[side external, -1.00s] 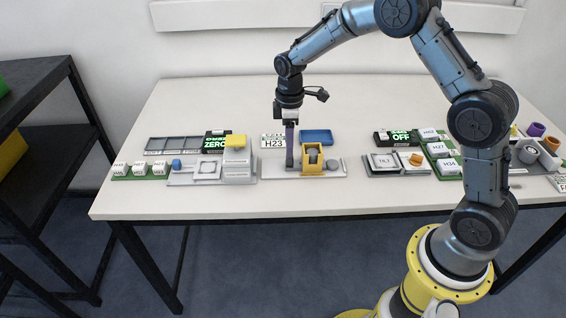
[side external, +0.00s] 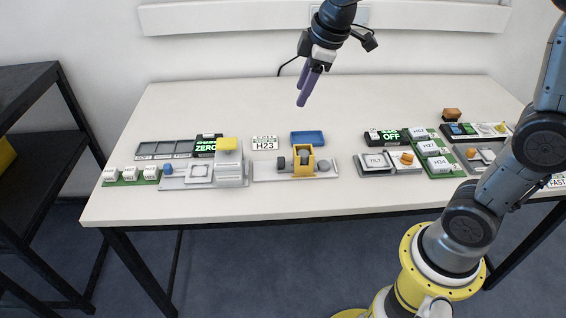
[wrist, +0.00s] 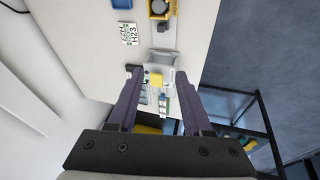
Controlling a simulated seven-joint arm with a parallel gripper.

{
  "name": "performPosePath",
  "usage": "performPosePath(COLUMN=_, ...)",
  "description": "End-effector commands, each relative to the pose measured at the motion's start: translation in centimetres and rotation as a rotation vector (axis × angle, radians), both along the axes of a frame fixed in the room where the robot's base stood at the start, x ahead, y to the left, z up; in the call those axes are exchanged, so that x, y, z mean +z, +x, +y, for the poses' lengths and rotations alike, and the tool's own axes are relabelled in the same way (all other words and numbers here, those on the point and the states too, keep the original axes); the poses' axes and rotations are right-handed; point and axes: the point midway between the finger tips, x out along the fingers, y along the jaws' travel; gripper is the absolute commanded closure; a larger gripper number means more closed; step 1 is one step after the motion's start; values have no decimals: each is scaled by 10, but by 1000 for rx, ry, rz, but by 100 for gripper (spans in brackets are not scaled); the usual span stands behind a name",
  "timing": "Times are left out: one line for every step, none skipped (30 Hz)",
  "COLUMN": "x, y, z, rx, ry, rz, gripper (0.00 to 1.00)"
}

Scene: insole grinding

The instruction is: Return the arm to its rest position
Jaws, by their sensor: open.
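My gripper (side external: 308,84) is raised high above the back of the table, clear of everything on it. Its two purple fingers point down and are spread with nothing between them. In the wrist view the open fingers (wrist: 160,108) frame the grey station with the yellow block (wrist: 155,79) far below. The yellow grinding fixture (side external: 304,159) stands on a grey base at the table's middle, with grey round parts at its sides.
The white table (side external: 230,110) is bare at the back. A dark shelf (side external: 35,110) stands at left.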

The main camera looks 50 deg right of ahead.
Motion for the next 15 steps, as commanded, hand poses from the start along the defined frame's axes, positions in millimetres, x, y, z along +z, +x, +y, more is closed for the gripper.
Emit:
performPosePath(x=14, y=-21, z=2, rx=-25, ry=10, rz=-35, gripper=50)
performPosePath(x=21, y=-33, z=3, rx=-43, ry=19, rz=-52, gripper=50)
performPosePath(x=27, y=-48, z=4, rx=-68, ry=31, rz=-73, gripper=50)
performPosePath(x=32, y=-60, z=5, rx=-88, ry=41, rz=-89, gripper=50)
performPosePath(x=35, y=-73, z=6, rx=-110, ry=52, rz=-104, gripper=50)
performPosePath(x=38, y=-89, z=7, rx=-140, ry=68, rz=-122, gripper=50)
performPosePath(x=39, y=-102, z=8, rx=-164, ry=81, rz=-136, gripper=50)
performPosePath(x=40, y=-114, z=8, rx=-187, ry=94, rz=-148, gripper=50)
performPosePath(x=39, y=-129, z=9, rx=-221, ry=112, rz=-162, gripper=50)
performPosePath(x=37, y=-141, z=9, rx=-246, ry=127, rz=-170, gripper=50)
performPosePath(x=34, y=-152, z=10, rx=-273, ry=141, rz=-179, gripper=50)
performPosePath(x=30, y=-165, z=10, rx=-309, ry=162, rz=-187, gripper=50)
performPosePath(x=26, y=-175, z=10, rx=-337, ry=177, rz=-190, gripper=50)
performPosePath(x=21, y=-184, z=11, rx=-366, ry=192, rz=-192, gripper=50)
performPosePath(x=14, y=-195, z=11, rx=-405, ry=212, rz=-190, gripper=50)
